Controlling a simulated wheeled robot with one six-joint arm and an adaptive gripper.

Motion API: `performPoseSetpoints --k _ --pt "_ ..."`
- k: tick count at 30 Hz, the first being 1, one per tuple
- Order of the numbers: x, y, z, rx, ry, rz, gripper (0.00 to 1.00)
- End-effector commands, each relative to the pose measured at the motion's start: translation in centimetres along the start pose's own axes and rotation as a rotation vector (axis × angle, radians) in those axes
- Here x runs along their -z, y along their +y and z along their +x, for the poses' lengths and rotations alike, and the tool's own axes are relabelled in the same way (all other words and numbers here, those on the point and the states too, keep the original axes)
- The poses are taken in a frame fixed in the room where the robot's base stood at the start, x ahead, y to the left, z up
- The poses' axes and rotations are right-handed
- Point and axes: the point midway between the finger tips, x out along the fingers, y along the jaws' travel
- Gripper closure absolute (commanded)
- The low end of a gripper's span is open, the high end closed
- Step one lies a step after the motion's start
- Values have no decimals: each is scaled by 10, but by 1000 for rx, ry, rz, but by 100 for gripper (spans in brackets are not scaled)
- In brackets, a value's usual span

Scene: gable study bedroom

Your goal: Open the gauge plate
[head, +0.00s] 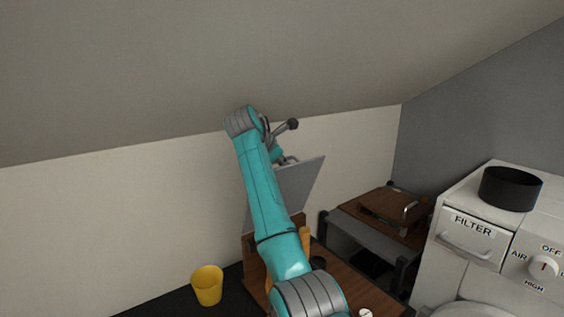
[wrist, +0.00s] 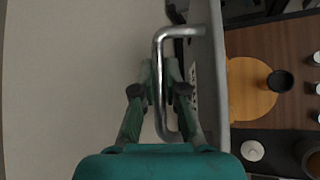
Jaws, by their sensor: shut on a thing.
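The gauge plate (head: 303,182) is a flat grey panel, standing tilted up above the wooden unit in the head view; my arm hides part of it. In the wrist view the plate (wrist: 211,75) shows nearly edge-on, right of my fingers. Its bent metal handle (wrist: 158,52) runs between the fingers of my gripper (wrist: 160,75), which is shut on it. In the head view my gripper is mostly hidden behind my wrist, by the plate's upper edge.
A yellow cup (head: 207,286) stands on the dark surface at left. A brown wooden device (head: 396,208) and a white machine (head: 468,240) with a black round pot (head: 510,188) are at right. The sloped ceiling (head: 150,80) is close above my arm.

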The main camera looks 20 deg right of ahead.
Motion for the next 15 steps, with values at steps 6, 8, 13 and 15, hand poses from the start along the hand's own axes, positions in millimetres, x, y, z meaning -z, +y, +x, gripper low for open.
performPoseSetpoints --k 6,8,13,15 --pt "0 0 0 -1 0 1 63" --pt "0 0 0 -1 0 0 63" --pt "0 0 0 0 0 0 63" --pt "0 0 -2 -1 0 0 63"
